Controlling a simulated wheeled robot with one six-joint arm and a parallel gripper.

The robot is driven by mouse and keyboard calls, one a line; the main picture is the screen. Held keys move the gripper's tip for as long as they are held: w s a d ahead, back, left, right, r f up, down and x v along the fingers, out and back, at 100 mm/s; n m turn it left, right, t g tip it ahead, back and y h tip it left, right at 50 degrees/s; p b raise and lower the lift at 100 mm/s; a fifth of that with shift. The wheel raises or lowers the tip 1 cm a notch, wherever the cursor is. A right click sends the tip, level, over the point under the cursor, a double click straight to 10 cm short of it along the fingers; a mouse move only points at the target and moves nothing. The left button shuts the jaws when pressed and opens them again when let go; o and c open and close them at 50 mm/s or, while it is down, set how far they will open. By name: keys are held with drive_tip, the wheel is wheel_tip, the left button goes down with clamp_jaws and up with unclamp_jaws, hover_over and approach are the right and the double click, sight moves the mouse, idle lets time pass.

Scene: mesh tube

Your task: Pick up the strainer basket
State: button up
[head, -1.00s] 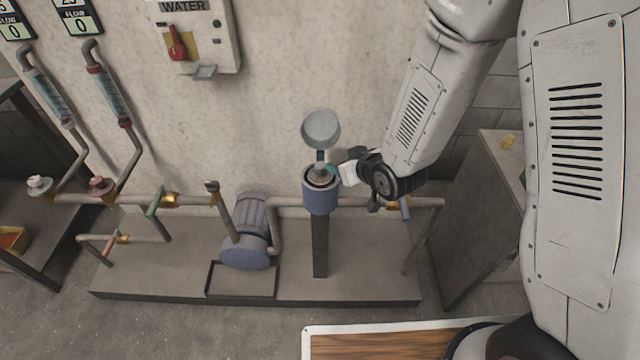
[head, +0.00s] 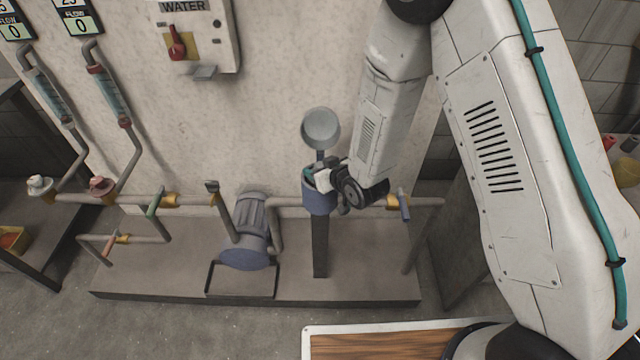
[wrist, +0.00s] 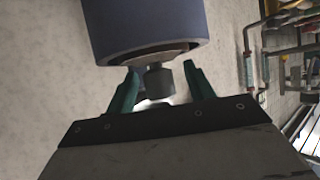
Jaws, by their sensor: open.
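The blue strainer housing (head: 319,202) stands upright on a dark post, with its round grey lid (head: 320,128) swung up behind the opening. In the wrist view the blue housing (wrist: 150,25) fills the top. A grey knob (wrist: 159,80) sticks out of its mouth, apparently the top of the strainer basket; the basket's body is hidden inside. My gripper (head: 312,178) is over the housing's mouth, coming from the right. In the wrist view its teal fingers (wrist: 160,83) are open on either side of the knob, with gaps visible.
A blue motor pump (head: 248,230) stands left of the housing. Pipes run to both sides, with a blue valve handle (head: 403,204) on the right. The wall and a water panel (head: 198,38) are behind. The plinth (head: 360,270) is clear in front.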

clamp_jaws()
drive_tip(key=shift+r, duration=0.15)
